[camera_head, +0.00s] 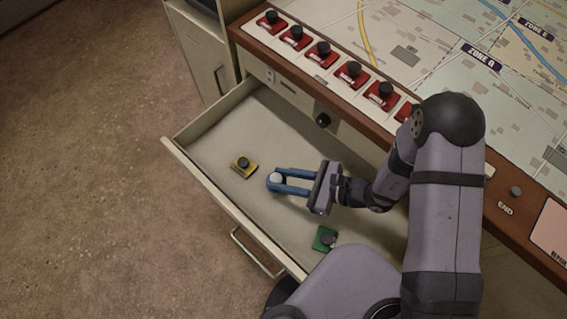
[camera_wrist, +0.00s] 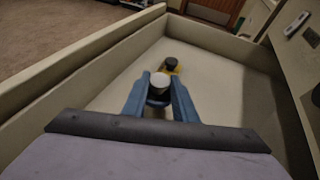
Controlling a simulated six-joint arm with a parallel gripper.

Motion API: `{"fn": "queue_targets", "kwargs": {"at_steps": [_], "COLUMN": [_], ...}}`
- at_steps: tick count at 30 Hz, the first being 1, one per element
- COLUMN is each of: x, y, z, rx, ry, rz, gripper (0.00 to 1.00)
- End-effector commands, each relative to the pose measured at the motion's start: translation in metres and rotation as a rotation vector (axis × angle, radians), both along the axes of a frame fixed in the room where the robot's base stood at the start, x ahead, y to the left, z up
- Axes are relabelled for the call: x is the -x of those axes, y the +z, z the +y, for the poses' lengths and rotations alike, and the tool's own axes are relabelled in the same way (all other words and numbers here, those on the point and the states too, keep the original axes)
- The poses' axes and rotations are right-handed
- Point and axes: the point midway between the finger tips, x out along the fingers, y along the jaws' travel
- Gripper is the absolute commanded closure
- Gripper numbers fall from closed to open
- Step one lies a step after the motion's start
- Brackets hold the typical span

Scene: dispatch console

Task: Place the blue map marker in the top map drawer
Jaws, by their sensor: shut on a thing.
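The open top map drawer (camera_head: 196,163) is pulled out under the map console; its wall also shows in the wrist view (camera_wrist: 95,65). My gripper (camera_head: 284,181) has blue fingers and is inside or just above the drawer area. Most of the base is hidden by the fingers. I cannot tell whether the marker touches the drawer floor.
A yellow marker (camera_head: 244,166) lies in the drawer beyond the fingertips. A green marker (camera_head: 324,238) lies near the drawer front, close to my arm. Several red markers (camera_head: 321,54) line the console edge. Drawer floor around the held marker is bare.

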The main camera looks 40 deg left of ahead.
Motion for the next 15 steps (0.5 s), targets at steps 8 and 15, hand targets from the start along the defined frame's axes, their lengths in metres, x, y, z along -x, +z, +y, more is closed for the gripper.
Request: {"fn": "queue_targets", "kwargs": {"at_steps": [8,15], "x": [0.001,0.000], "y": [-0.028,-0.041], "z": [-0.001,0.000], "rx": [0.002,0.000], "ry": [0.000,0.000], "rz": [0.002,0.000], "gripper": [0.97,0.97]}}
